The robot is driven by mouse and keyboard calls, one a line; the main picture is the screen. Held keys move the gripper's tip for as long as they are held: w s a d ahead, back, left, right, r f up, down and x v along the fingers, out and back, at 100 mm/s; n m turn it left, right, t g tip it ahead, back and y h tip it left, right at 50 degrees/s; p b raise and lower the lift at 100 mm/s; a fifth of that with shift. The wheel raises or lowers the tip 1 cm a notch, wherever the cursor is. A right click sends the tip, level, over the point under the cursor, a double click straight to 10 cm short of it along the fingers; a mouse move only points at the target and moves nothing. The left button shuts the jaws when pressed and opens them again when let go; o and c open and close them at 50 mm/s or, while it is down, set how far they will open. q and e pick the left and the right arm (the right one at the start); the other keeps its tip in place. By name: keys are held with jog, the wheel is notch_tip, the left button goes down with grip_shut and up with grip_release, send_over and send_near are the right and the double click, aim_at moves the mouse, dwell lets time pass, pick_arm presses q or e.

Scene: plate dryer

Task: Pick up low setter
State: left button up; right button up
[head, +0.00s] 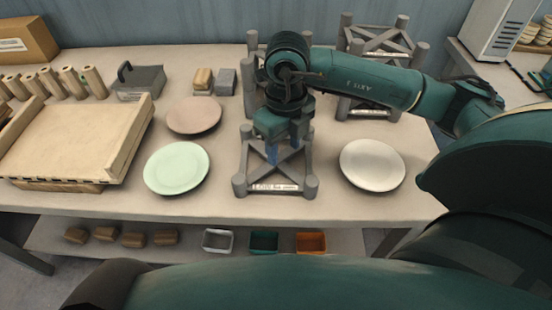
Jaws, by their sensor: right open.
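The low setter (310,187) is a grey frame with short corner posts, crossed bars and a white label on its front edge. It stands on the table at the centre of the head view. My right gripper (272,153) points down over the middle of the low setter, its blue fingertips at the crossed bars. The fingers are apart; I cannot tell whether they touch the bars. My right arm hides part of the setter's back. My left gripper is not in view.
A green plate (176,168) and a pink plate (194,115) lie left of the setter, a white plate (371,164) right. Taller grey frames (384,42) stand behind. A wooden tray (70,140) fills the left side. Bins (264,240) sit on the lower shelf.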

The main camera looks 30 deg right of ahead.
aim_at(284, 167)
notch_tip(284, 167, down, 6)
jog(key=shift+d+r+p, duration=0.1)
jog(key=shift+r+p, duration=0.05)
jog(key=shift+p, duration=0.15)
grip_shut()
dwell(0.5)
